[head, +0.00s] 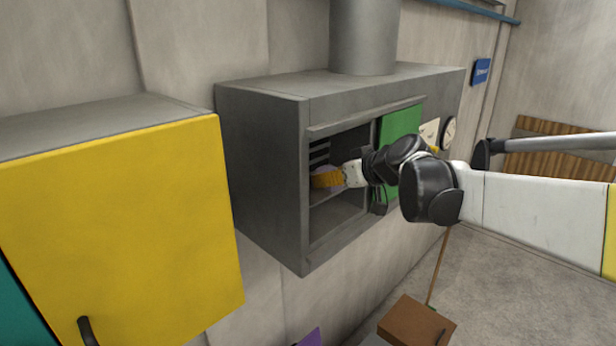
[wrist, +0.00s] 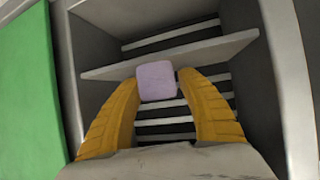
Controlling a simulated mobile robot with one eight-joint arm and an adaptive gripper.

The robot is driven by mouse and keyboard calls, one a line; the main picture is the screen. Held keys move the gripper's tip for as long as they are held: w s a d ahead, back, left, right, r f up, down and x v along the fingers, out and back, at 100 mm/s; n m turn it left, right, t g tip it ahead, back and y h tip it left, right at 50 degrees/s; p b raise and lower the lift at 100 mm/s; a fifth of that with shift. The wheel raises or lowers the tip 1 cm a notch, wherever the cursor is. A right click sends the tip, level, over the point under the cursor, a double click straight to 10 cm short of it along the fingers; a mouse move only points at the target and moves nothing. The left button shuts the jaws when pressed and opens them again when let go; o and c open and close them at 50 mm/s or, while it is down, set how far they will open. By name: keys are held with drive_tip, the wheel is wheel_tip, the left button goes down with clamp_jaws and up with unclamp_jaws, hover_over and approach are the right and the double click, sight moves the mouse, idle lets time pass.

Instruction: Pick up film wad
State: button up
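The film wad is a small pale-lilac block (wrist: 156,81), seen in the wrist view between the tips of my gripper (wrist: 157,80). The two ribbed orange fingers come in on either side and their tips meet its sides, so the gripper appears shut on it. In the head view my gripper (head: 322,178) reaches into the open grey cabinet (head: 262,165), near the inner shelf. Only a bit of lilac shows there, and the fingers hide most of the wad.
The inner shelf (wrist: 170,57) crosses close to the wad, with slats behind it. The cabinet walls stand close on both sides. A green panel (head: 402,125) flanks the opening. A yellow cabinet (head: 120,220) stands at left and a brown box (head: 415,322) below.

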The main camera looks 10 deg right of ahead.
drive_tip(key=shift+w, duration=0.15)
drive_tip(key=shift+c, duration=1.1)
